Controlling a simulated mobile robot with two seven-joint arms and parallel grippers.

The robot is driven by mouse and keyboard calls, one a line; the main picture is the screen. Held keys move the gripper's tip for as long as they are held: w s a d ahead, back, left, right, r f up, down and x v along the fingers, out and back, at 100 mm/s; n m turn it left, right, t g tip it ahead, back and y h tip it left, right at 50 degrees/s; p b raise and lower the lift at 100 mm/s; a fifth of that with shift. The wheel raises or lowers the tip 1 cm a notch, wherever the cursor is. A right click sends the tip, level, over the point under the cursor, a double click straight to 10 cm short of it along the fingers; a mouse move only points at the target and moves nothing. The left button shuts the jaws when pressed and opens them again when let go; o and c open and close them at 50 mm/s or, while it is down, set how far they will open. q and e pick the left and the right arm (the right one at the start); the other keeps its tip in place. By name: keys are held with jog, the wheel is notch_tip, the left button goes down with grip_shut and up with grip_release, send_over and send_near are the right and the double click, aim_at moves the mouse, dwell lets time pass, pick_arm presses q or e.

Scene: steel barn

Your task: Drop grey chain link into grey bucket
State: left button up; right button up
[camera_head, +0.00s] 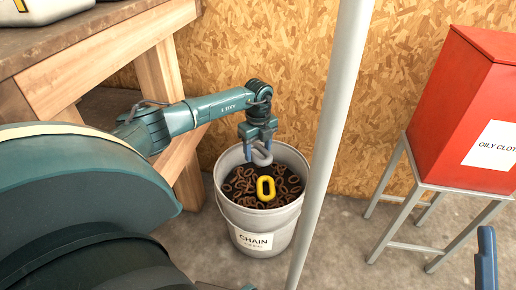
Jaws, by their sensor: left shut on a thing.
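The grey bucket (228,213) stands on the floor at the centre, with a CHAIN label on its front. It holds many rusty brown links and one yellow link (265,188) on top. My left gripper (260,145) points down over the back part of the bucket's opening. It is shut on the grey chain link (262,157), which hangs below the fingers over the opening. I cannot tell its exact height above the links inside.
A pale vertical pole (334,120) stands just right of the bucket. A red bin (468,105) labelled for oily cloths sits on a grey metal stand (402,200) at the right. A wooden bench (70,45) is at the left. A chipboard wall is behind.

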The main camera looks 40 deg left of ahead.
pick_arm(q)
jog(key=o, duration=0.9)
jog(key=shift+r, duration=0.1)
jog(key=shift+o, duration=1.3)
notch_tip(320, 180, up, 13)
jog(key=p, duration=0.6)
pick_arm(e)
notch_tip(320, 180, down, 6)
jog(key=s+m+g+h, duration=0.1)
jog(key=m+g+h, duration=0.1)
jog(key=m+h, duration=0.3)
jog(key=shift+a, duration=0.25)
